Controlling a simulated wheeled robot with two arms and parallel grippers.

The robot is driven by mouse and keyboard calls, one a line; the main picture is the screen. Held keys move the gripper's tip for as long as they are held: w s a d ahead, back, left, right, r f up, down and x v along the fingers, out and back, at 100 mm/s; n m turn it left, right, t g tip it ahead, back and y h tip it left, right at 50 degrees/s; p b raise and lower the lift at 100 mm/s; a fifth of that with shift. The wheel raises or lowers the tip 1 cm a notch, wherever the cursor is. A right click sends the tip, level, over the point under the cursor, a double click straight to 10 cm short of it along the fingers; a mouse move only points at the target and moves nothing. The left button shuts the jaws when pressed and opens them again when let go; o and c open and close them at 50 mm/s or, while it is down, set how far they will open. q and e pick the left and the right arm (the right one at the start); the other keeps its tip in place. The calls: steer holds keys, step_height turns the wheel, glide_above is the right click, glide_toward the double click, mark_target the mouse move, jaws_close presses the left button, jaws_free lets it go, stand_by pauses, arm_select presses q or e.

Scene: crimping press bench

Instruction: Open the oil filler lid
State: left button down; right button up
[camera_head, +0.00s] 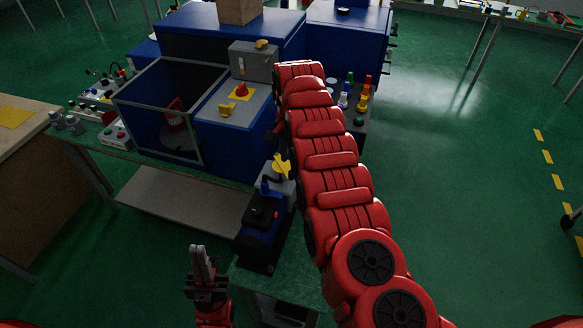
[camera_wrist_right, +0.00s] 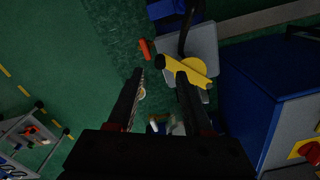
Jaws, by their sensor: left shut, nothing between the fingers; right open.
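A blue unit (camera_head: 258,235) with a black top part (camera_head: 262,212) stands on the near end of the bench. I cannot tell for sure which part is the oil filler lid. Behind it is a grey box with a yellow lever (camera_head: 281,166). In the right wrist view, this lever (camera_wrist_right: 186,72) lies beyond my right gripper (camera_wrist_right: 160,73), which is open and empty, with one fingertip overlapping the lever in the picture. In the head view the right gripper is mostly hidden by my red arm. My left gripper (camera_head: 202,262) is shut and empty, left of the blue unit.
A wooden table (camera_head: 30,170) is at left. Green floor at right is free.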

mark_target(291, 172)
step_height(291, 172, down, 5)
steer(key=shift+f+p, duration=0.1)
steer(key=shift+p, duration=0.2)
steer(key=shift+c, duration=0.2)
jaws_close()
stand_by(1.2)
